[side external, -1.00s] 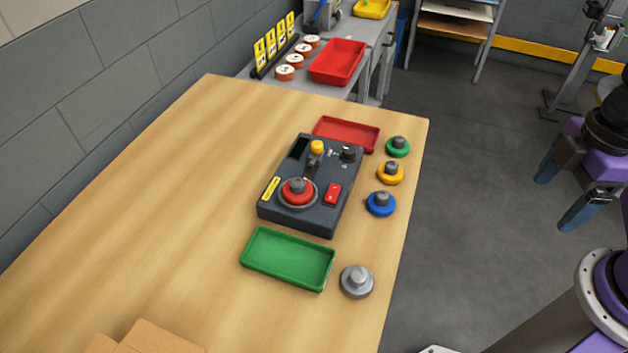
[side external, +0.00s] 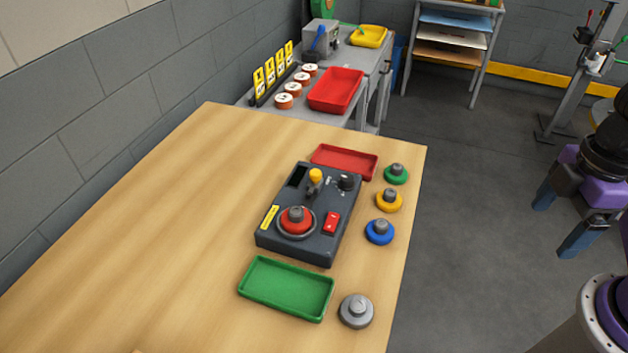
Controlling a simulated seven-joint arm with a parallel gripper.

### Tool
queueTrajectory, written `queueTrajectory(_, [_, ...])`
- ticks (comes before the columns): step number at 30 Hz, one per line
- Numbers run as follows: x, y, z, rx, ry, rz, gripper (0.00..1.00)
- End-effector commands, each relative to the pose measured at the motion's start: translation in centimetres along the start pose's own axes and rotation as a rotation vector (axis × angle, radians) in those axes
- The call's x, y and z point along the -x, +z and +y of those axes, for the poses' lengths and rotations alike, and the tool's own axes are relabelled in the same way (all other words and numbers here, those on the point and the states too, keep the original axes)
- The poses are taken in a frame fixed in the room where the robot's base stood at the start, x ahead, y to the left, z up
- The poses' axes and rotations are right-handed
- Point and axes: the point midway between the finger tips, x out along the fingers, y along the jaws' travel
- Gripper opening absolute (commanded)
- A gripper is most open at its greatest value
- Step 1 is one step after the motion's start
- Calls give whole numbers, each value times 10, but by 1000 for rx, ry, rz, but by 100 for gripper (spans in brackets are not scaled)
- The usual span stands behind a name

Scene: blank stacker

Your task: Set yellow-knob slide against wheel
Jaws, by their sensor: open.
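A dark grey control box (side external: 330,235) sits on the wooden table. The slide with its yellow knob (side external: 315,175) stands near the far end of the box, beside a dark display window. A round seat nearer the front of the box carries a red disc (side external: 295,222) with a grey stub on top, which looks like the wheel. A gap shows between the slide's knob and the red disc. My gripper (side external: 562,216) is at the right, off the table and well away from the box. Its blue-tipped fingers are apart and nothing is between them.
A red tray (side external: 344,162) lies behind the box and a green tray (side external: 287,309) in front. Green (side external: 396,174), yellow (side external: 389,201), blue (side external: 379,232) and grey (side external: 356,311) knobbed discs stand along the right edge. The table's left side is clear.

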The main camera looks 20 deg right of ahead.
Motion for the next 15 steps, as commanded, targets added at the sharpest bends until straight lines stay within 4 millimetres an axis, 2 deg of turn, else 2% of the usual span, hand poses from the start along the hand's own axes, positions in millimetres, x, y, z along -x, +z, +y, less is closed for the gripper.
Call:
queueTrajectory(4, [0,0,0,0,0,0,86])
queueTrajectory(5, [0,0,0,0,0,0,83])
queueTrajectory(6, [0,0,0,0,0,0,70])
queueTrajectory(8, [1,-4,1,-4,0,0,53])
queueTrajectory(11, [7,-20,6,-18,1,0,53])
queueTrajectory(15, [22,-65,21,-61,2,-3,53])
